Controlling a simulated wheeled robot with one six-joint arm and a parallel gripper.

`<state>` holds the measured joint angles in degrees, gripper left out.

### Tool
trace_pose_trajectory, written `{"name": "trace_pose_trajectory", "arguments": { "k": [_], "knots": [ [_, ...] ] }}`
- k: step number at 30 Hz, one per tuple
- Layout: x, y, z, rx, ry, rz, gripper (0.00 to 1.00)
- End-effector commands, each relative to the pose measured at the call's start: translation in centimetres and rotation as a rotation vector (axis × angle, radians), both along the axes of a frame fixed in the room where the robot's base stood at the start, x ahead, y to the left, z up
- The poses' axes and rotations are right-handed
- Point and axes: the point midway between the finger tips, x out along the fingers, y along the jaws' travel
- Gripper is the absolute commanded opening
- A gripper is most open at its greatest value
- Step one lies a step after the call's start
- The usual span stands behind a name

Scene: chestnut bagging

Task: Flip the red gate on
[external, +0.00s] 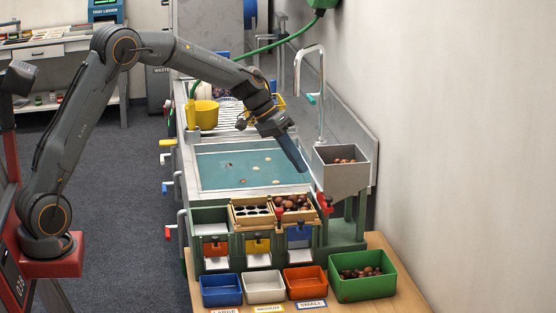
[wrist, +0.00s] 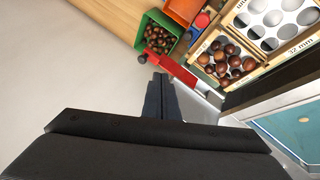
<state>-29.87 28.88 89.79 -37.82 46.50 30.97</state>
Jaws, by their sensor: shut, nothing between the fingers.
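A red gate piece (external: 324,202) is at the foot of the grey hopper (external: 340,178), which holds chestnuts. My gripper (external: 304,168) points down and right, close beside the hopper's left side. In the wrist view my gripper's fingertips (wrist: 158,78) are together and empty, right by the bar near its knob end. I cannot tell whether they touch it.
A sorting tray of chestnuts (external: 294,203) and a holed tray (external: 252,211) sit on the green sorter, left of the hopper. A green bin (external: 362,275) with chestnuts and several small bins stand in front. A tap (external: 312,80) and the wall (external: 450,150) are behind and right.

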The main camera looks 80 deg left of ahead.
Motion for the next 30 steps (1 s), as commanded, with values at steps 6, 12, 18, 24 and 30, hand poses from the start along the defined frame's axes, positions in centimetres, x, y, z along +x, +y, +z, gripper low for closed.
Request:
{"name": "trace_pose_trajectory", "arguments": {
  "k": [6, 12, 18, 24, 30],
  "knots": [
    [-1.6, 0.7, 2.6, 0.0, -0.001, 0.0, 0.0],
    [-2.0, 0.9, 3.4, 0.0, 0.0, 0.0, 0.0],
    [-2.1, 0.9, 3.4, 0.0, 0.001, 0.0, 0.0],
    [-2.6, -0.5, 2.6, 0.005, 0.022, -0.009, 0.0],
    [-7.4, -8.5, -2.1, 0.051, 0.155, -0.062, 0.0]
  ]
}}
